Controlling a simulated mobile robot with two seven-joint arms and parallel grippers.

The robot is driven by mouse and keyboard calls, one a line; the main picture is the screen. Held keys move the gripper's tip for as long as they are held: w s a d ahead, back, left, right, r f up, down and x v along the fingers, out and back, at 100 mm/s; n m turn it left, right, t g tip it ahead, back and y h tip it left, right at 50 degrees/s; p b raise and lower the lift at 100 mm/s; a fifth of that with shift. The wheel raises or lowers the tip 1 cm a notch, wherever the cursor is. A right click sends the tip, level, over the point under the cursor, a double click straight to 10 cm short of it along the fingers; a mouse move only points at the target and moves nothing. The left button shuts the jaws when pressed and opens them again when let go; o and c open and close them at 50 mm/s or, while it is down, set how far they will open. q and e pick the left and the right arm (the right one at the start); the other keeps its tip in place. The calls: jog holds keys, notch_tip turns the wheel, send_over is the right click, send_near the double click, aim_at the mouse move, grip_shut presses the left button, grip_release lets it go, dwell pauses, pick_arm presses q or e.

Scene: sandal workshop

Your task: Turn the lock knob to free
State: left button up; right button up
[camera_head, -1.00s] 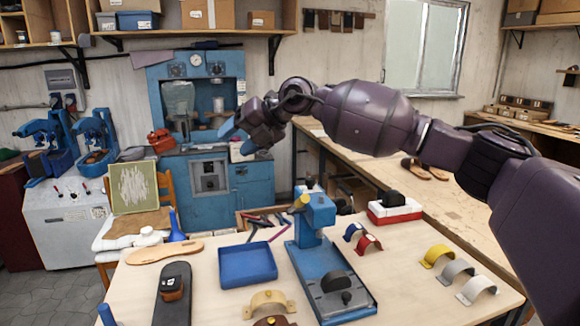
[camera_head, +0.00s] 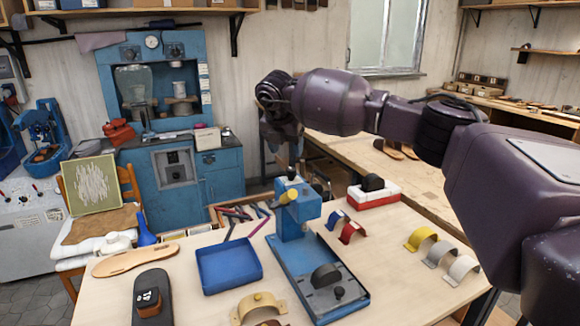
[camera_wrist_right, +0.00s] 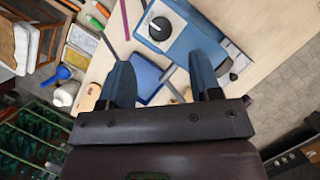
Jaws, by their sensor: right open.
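The blue press (camera_head: 292,222) stands on the worktable, with a yellow part (camera_head: 288,197) at the front of its head. A small dark knob (camera_head: 292,174) sits on top of the head. In the right wrist view, a round black knob (camera_wrist_right: 160,26) with a pale marking shows on the blue body, beyond my fingertips. My right gripper (camera_head: 284,160) points down above and behind the press head. In the right wrist view its blue fingers (camera_wrist_right: 163,78) are spread with nothing between them. They look apart from the knob. My left gripper is out of view.
A blue tray (camera_head: 229,266) lies left of the press. Behind it is an open box of tools (camera_head: 238,212). Coloured arched straps (camera_head: 437,254) stand right of the press, near a red and white block (camera_head: 373,194).

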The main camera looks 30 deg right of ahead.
aim_at(291, 169)
jog(key=p+x, duration=0.1)
jog(key=x, duration=0.5)
jog(key=shift+w+d+f, duration=0.1)
jog(key=shift+w+f, duration=0.05)
jog(key=shift+f, duration=0.05)
jog(key=shift+w+d+f, duration=0.15)
jog(key=shift+d+f, duration=0.05)
jog(key=shift+f, duration=0.4)
jog(key=c, duration=0.9)
